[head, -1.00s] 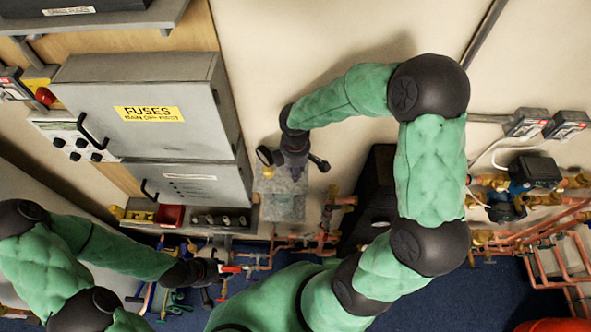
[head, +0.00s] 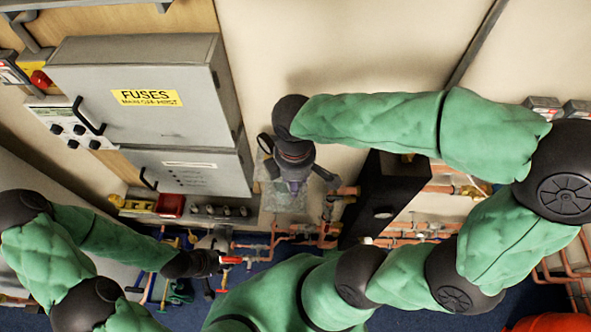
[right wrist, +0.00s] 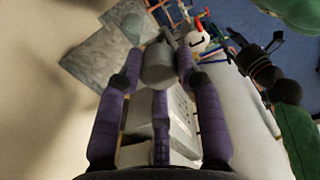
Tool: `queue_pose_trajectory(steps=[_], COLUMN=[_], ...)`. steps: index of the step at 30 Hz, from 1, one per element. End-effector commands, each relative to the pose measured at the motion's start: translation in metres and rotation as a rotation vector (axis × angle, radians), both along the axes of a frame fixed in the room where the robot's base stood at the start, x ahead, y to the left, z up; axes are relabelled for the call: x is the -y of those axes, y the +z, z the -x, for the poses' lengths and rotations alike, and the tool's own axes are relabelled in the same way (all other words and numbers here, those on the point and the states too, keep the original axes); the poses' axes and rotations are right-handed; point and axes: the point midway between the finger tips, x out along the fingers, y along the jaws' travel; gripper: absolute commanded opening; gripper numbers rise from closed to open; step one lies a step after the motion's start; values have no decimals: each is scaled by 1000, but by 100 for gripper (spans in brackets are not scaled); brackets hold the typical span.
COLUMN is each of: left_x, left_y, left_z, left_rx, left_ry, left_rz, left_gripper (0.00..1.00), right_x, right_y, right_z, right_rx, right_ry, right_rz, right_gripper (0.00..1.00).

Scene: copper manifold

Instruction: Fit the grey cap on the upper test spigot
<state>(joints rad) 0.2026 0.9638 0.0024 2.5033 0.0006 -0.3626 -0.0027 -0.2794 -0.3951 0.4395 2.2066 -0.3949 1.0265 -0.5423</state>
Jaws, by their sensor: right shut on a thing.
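My right gripper (head: 293,184) hangs in front of the pale wall, right of the fuse cabinet, with its fingertips hard to make out in the head view. In the right wrist view, its purple fingers (right wrist: 158,72) are shut on the grey cap (right wrist: 158,66), a short cylinder. My left gripper (head: 222,266) is low, in front of the pipework and near a red handle; its fingers look spread in the right wrist view (right wrist: 258,48). I cannot make out the upper test spigot; my right gripper and arm cover part of that area.
The grey fuse cabinet (head: 140,95) stands out close left of my right gripper. A grey mottled panel (head: 283,203) is on the wall below it. A black box (head: 383,195) stands to the right. Copper pipes (head: 285,238) run below.

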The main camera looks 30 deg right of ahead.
Motion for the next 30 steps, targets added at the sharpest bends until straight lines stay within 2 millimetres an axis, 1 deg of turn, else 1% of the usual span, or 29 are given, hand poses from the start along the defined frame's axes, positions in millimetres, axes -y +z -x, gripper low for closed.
queue_pose_trajectory(steps=[2,4,8,12,14,18,24,27,30], left_x=[0,0,0,0,0,0,0,0,0], left_y=[-1,-3,-8,-14,-17,-23,-30,-32,-34], left_z=[0,0,0,0,0,0,0,0,0], left_rx=[0,0,0,0,0,0,0,0,0], left_ry=[0,0,0,0,0,0,0,0,0], left_rz=[0,0,0,0,0,0,0,0,0], left_gripper=[40,40,40,40,40,40,40,40,40], right_x=[1,5,23,53,67,103,154,173,186], right_y=[-1,-6,-24,-53,-65,-97,-141,-158,-169], right_z=[0,-3,-19,-39,-47,-59,-65,-64,-63], right_rx=[0,-1,-3,-1,1,5,10,13,16], right_ry=[-16,-49,-165,-333,-406,-574,-788,-867,-919], right_rz=[0,0,1,3,4,9,18,21,24], right_gripper=[19,19,19,19,19,19,19,19,19])
